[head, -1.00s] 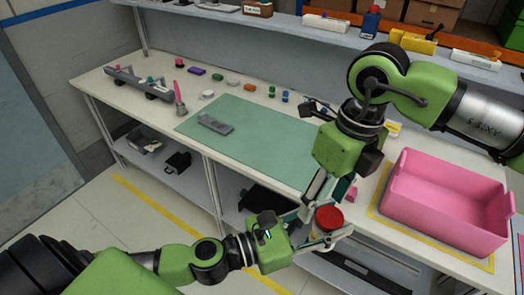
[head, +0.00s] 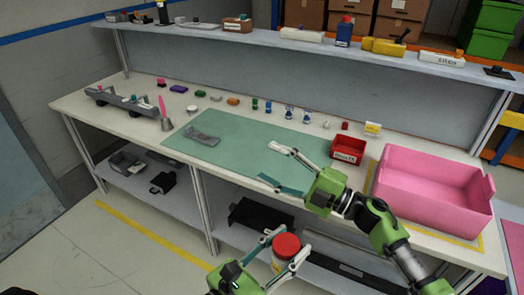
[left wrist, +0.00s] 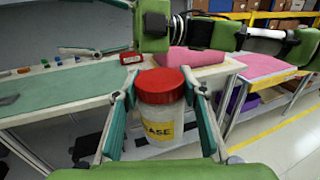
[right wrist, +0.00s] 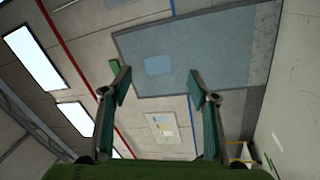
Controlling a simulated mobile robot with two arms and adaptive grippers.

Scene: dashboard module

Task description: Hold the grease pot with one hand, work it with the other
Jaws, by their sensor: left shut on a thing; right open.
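The grease pot (head: 278,264) is a pale jar with a red lid (head: 287,244) on it. In the left wrist view the jar (left wrist: 158,122) stands upright between the fingers, with a yellow label partly reading "ASE", and its red lid (left wrist: 160,85) is on top. My left gripper (head: 283,258) is shut on the jar's body and holds it in front of the bench edge. My right gripper (head: 279,168) is open and empty above the front of the green mat, apart from the pot. The right wrist view shows its spread fingers (right wrist: 160,92) with nothing between them.
The green mat (head: 235,140) has a grey part (head: 202,136) on it. A red bin (head: 348,148) and a large pink tub (head: 430,207) stand to the right. Several small coloured parts line the back of the bench. A shelf (head: 280,42) runs above.

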